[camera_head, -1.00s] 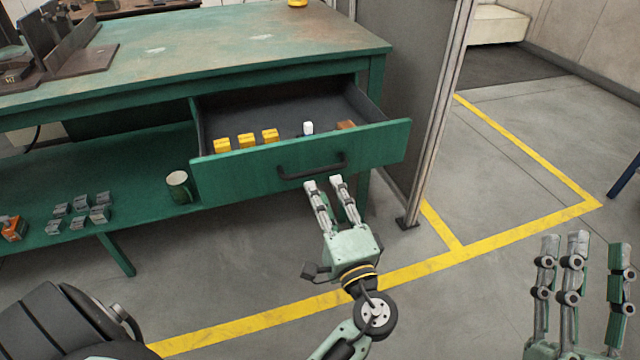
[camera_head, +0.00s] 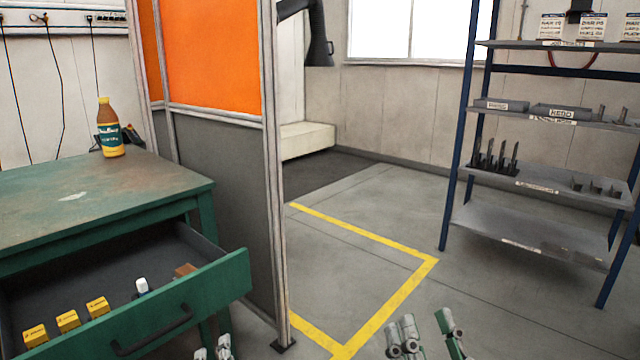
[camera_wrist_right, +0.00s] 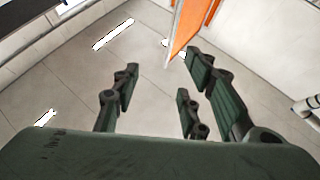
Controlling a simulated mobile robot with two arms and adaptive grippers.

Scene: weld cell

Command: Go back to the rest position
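My right gripper (camera_head: 426,330) shows at the bottom of the head view, right of centre. Its fingers are spread over the floor with nothing between them. The right wrist view shows the same gripper (camera_wrist_right: 160,92) open and empty. My left gripper (camera_head: 212,350) shows only as two pale fingertips at the bottom edge, a little apart, just right of the drawer handle (camera_head: 150,332). I see nothing held between them; the rest of that gripper is out of the picture. The green drawer (camera_head: 215,288) stands open at the lower left.
Several yellow boxes (camera_head: 67,320), a white-capped item (camera_head: 142,286) and a brown block (camera_head: 185,270) lie in the drawer. A bottle (camera_head: 110,130) stands on the green workbench (camera_head: 120,190). A partition (camera_head: 222,170) stands beside it. Blue-posted shelves (camera_head: 550,183) stand right. Floor between is clear.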

